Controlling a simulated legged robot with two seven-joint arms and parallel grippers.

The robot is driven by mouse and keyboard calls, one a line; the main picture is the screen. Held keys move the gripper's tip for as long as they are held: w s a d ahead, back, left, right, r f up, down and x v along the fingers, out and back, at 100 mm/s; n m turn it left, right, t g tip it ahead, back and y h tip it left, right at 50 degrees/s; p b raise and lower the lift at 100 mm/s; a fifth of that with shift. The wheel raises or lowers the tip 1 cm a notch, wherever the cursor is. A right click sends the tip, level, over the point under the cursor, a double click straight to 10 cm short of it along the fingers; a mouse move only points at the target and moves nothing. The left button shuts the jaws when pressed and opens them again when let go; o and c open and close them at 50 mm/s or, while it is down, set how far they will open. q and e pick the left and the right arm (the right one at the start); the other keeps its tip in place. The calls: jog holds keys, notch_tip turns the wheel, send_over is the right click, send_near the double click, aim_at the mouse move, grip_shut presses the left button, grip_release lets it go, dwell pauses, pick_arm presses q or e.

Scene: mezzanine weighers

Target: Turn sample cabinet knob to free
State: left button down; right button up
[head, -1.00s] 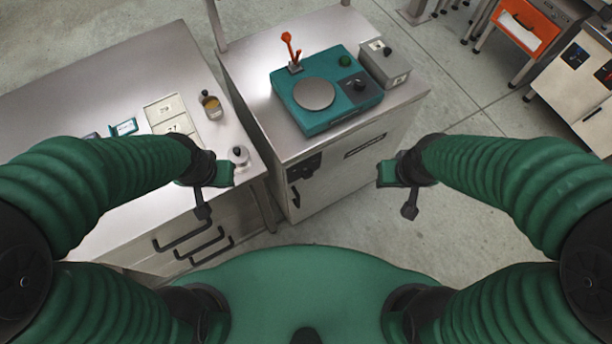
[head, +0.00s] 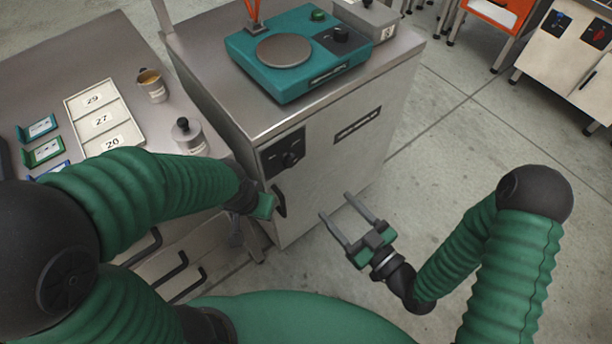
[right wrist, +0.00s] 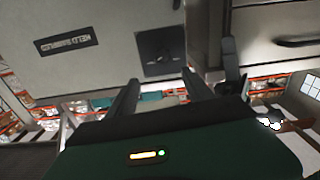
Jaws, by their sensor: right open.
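The sample cabinet (head: 335,185) is a grey steel unit with a dark label plate on its front. Its black knob (head: 291,160) sits on a black square panel at the upper left of the front, above a dark door handle (head: 279,201). My right gripper (head: 335,205) is open and empty, in front of the cabinet front and to the right of and below the knob, apart from it. In the right wrist view the black knob panel (right wrist: 161,50) appears upside down, beyond the open fingers. The knob's setting is unreadable. My left gripper (head: 264,206) is beside the cabinet's left edge; its fingers are not clear.
A teal weigher (head: 300,85) stands on the cabinet top beside a grey box (head: 366,18). The left bench holds a numbered tray (head: 72,104), a jar (head: 152,92) and a metal weight (head: 188,140). Open floor (head: 450,170) lies right of the cabinet.

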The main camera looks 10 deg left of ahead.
aim_at(293, 163)
jog(key=b+x, duration=0.2)
jog(key=x, duration=0.5)
jog(key=b+x, duration=0.1)
jog(key=x, duration=0.7)
jog(key=shift+s+a+b, duration=0.15)
jog(key=shift+s+b, duration=0.2)
jog(key=shift+b, duration=0.05)
jog(key=shift+w+a, duration=0.35)
jog(key=shift+w, duration=0.15)
jog(key=shift+a, duration=0.15)
jog(key=shift+a, duration=0.1)
jog(key=shift+c, duration=1.3)
grip_shut()
